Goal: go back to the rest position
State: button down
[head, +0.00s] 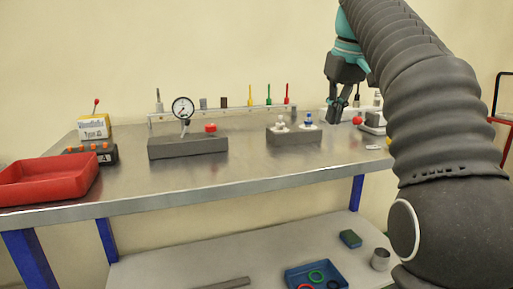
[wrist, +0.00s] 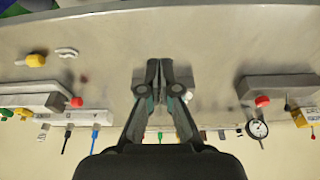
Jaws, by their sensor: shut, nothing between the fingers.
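My gripper (head: 340,112) hangs at the right of the head view, above the right part of the metal workbench (head: 240,178). Its fingers point down. In the wrist view my gripper (wrist: 165,80) has its two fingers together at the tips, shut with nothing between them. Parts of the small objects behind the gripper are hidden in the head view. My arm covers the right end of the bench there.
A grey block with a pressure gauge (head: 183,108) and red knob stands mid-bench. A second grey block (head: 294,137) carries small fittings. A tool rack runs behind. A red tray (head: 50,181) lies at the left. The lower shelf holds a blue tray (head: 316,266).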

jog(key=s+f+m+t, duration=0.2)
jog(key=s+f+m, duration=0.1)
jog(key=s+f, duration=2.3)
notch_tip(320, 180, down, 4)
jog(key=shift+a+f+t+h, duration=0.2)
jog(key=shift+a+t+h, duration=0.2)
jog(key=shift+a, duration=0.05)
